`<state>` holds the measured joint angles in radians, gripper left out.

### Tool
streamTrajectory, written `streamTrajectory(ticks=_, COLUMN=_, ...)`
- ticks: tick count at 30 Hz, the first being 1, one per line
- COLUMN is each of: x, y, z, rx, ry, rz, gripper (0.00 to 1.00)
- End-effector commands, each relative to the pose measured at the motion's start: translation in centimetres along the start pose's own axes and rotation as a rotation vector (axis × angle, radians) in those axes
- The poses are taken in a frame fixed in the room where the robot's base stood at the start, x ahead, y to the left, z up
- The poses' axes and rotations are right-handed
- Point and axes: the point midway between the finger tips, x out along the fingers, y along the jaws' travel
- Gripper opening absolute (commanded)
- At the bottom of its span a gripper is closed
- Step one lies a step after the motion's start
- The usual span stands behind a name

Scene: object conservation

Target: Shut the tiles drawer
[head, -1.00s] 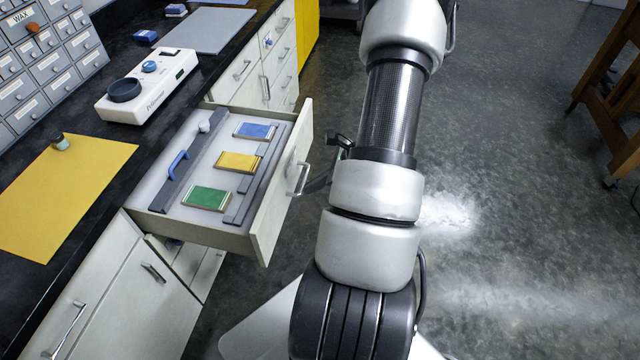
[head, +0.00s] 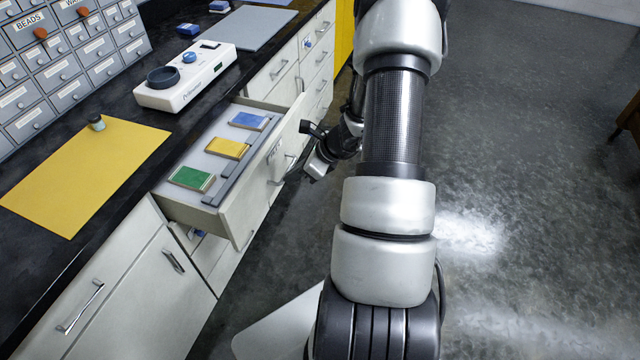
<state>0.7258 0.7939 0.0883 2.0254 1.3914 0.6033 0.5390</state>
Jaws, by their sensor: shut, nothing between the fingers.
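The tiles drawer (head: 246,205) is pulled partly out from under the black counter. Inside it lie a blue tile (head: 248,121), a yellow tile (head: 228,148) and a green tile (head: 191,178), beside a grey rail. A metal handle is on the drawer's outer front. My gripper (head: 298,174) is at that front, close to the handle, with its fingers shut and empty. My arm partly hides it, and I cannot tell whether the fingers touch the drawer.
On the counter are a yellow mat (head: 85,175) with a small jar (head: 96,122), a white device (head: 186,78) and a grey mat (head: 250,27). A labelled cabinet of small drawers (head: 75,55) stands at the back left. Open floor (head: 540,220) lies right of my arm.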

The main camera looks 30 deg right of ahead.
Motion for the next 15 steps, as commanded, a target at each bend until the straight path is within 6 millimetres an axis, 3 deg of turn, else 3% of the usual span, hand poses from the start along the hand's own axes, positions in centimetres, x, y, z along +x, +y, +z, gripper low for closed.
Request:
streamTrajectory(ticks=1, x=1.2, y=0.2, z=1.3, rx=-0.007, ry=-0.003, rz=0.005, gripper=0.00)
streamTrajectory(ticks=15, x=9.1, y=0.1, z=11.3, rx=-0.003, ry=-0.001, rz=0.006, gripper=0.00)
